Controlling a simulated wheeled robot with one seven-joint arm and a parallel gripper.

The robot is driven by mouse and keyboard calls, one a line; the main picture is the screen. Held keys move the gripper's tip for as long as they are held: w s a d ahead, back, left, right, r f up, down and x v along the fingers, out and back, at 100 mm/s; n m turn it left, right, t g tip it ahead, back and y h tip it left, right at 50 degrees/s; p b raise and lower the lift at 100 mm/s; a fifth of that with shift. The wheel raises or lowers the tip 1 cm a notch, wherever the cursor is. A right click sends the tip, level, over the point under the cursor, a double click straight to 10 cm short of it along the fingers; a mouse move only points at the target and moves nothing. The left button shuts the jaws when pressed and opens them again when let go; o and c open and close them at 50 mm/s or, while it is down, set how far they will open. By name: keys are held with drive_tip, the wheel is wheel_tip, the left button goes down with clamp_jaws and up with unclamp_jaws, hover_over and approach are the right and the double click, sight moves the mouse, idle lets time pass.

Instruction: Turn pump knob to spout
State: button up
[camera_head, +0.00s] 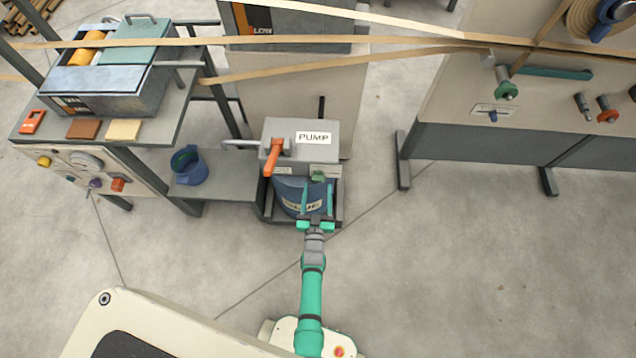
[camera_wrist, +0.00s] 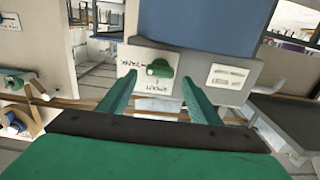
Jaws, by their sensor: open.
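The grey pump (camera_head: 332,152) stands low on the floor in the middle of the head view, with a "PUMP" label on top. Its green knob (camera_head: 318,176) sits on the front face beside a pale label plate. In the wrist view the knob (camera_wrist: 160,68) is on a white plate with upside-down lettering, and its pale end faces left. I cannot read all the lettering. My gripper (camera_head: 317,186) is open, with the fingers pointing at the pump face. In the wrist view the fingertips (camera_wrist: 159,77) flank the knob, with nothing held. I cannot tell whether they touch it.
An orange lever (camera_head: 271,158) sticks out left of the knob. A blue tank (camera_head: 288,190) sits below it. A blue cup (camera_head: 190,170) stands on the low shelf (camera_head: 235,185) at left. Tan strips cross above the pump.

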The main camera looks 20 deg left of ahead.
sight(318, 181)
drive_tip(key=shift+x, duration=1.75)
drive_tip(key=shift+c, duration=0.6)
drive_tip(key=c, duration=1)
drive_tip(key=shift+o, duration=0.4)
